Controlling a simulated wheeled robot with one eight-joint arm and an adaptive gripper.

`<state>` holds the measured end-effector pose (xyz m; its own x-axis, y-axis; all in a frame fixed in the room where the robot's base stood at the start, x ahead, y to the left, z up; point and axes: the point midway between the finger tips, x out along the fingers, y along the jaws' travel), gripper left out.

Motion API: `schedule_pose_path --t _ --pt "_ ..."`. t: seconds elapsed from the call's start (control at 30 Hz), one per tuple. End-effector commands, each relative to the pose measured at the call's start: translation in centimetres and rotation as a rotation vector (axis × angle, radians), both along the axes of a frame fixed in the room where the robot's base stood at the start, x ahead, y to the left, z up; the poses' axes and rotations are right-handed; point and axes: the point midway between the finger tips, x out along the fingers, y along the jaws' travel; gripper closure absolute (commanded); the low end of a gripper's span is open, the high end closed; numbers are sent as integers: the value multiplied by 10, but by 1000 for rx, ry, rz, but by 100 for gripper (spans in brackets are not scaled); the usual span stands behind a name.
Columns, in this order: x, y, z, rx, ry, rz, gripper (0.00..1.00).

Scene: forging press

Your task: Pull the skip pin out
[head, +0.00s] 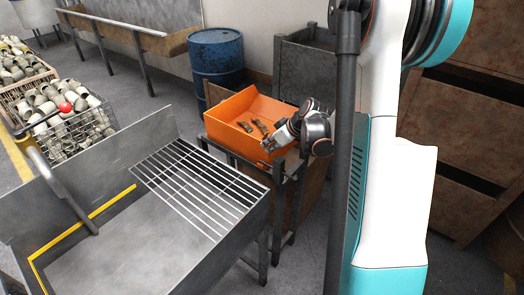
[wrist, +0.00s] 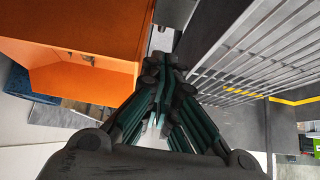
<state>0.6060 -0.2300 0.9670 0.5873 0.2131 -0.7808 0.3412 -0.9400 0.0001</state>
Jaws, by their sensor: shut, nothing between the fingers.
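The orange skip (head: 235,112) sits on a dark metal stand (head: 278,195) in the middle of the head view, with a few dark metal pieces (head: 254,127) inside. Its orange wall also fills the upper left of the wrist view (wrist: 85,75). My gripper (head: 268,146) is at the skip's near right corner in the head view. In the wrist view its fingers (wrist: 165,64) are together, beside the orange wall, with nothing seen between them. A pale metal part (wrist: 161,42) shows just beyond the fingertips. I cannot make out the skip pin for certain; the fingers may hide it.
A grey metal table (head: 125,245) with a slatted grate (head: 197,185) stands close, left of my gripper. A blue drum (head: 217,62) stands behind the skip. Wire baskets of metal parts (head: 65,125) are at the far left. Brown bins (head: 465,140) are at the right.

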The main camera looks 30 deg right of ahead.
Motion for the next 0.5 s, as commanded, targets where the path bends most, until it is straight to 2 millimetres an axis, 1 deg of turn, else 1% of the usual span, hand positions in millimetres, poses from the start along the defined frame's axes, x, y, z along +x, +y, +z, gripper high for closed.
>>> schedule_pose_path --t 0.3,0.5 --pt "32 12 -44 0 -1 1 100" --pt "47 17 -65 0 0 1 100"
